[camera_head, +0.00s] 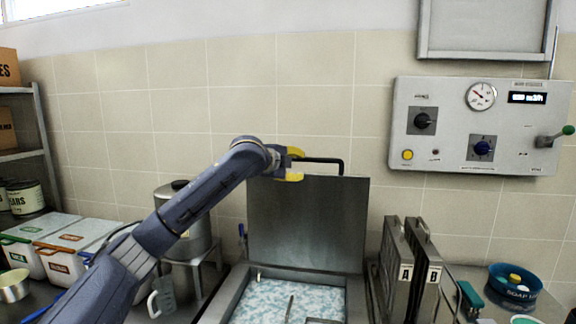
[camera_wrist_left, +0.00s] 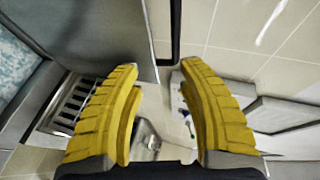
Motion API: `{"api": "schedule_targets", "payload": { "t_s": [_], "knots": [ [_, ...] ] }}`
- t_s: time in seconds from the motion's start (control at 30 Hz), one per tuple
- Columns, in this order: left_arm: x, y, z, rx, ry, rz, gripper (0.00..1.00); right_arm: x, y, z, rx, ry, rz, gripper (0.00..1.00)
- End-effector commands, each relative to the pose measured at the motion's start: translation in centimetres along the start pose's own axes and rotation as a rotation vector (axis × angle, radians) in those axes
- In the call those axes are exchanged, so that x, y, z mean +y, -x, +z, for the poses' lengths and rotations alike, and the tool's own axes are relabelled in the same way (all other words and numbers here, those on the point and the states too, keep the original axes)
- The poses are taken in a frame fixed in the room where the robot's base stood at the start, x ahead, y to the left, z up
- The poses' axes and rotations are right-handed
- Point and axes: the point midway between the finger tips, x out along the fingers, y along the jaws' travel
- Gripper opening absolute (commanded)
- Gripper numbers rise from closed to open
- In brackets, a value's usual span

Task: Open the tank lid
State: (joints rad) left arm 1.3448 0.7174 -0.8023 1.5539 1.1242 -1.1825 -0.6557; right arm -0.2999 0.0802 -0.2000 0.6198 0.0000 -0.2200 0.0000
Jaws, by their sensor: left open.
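The tank lid (camera_head: 305,225) is a flat grey metal panel. It stands raised, about upright, at the back of the tank (camera_head: 233,295), whose inside with blue-white contents (camera_head: 275,300) is exposed. The lid's black bar handle (camera_head: 335,161) runs along its top edge. My left gripper (camera_head: 292,165) is at the top left of the lid, beside the handle. In the left wrist view the yellow fingers (camera_wrist_left: 160,66) are apart with nothing between them. The lid (camera_wrist_left: 100,35) and the dark handle (camera_wrist_left: 175,30) show just beyond the fingertips. My right gripper is not in view.
A control panel (camera_head: 480,125) with dials and a green-tipped lever is on the tiled wall at right. Two upright metal plates marked A and B (camera_head: 430,275) stand right of the tank. A metal pot (camera_head: 190,240) and lidded bins (camera_head: 60,240) are at left. A blue tub (camera_head: 515,295) is far right.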

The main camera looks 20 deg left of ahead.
Motion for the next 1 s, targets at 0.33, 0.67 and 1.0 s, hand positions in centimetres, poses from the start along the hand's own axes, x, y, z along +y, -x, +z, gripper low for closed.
{"api": "schedule_targets", "payload": {
  "t_s": [0.33, 0.67, 1.0],
  "knots": [
    [0.0, 4.2, 0.1, -0.002, -0.001, -0.001, 0.40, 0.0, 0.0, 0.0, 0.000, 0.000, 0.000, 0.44],
    [0.0, 4.9, 0.0, -0.001, 0.001, 0.000, 0.40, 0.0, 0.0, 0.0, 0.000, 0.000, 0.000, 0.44],
    [-1.6, 5.6, 0.0, -0.001, -0.002, -0.024, 0.19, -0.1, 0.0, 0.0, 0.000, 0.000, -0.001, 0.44]
  ]
}}
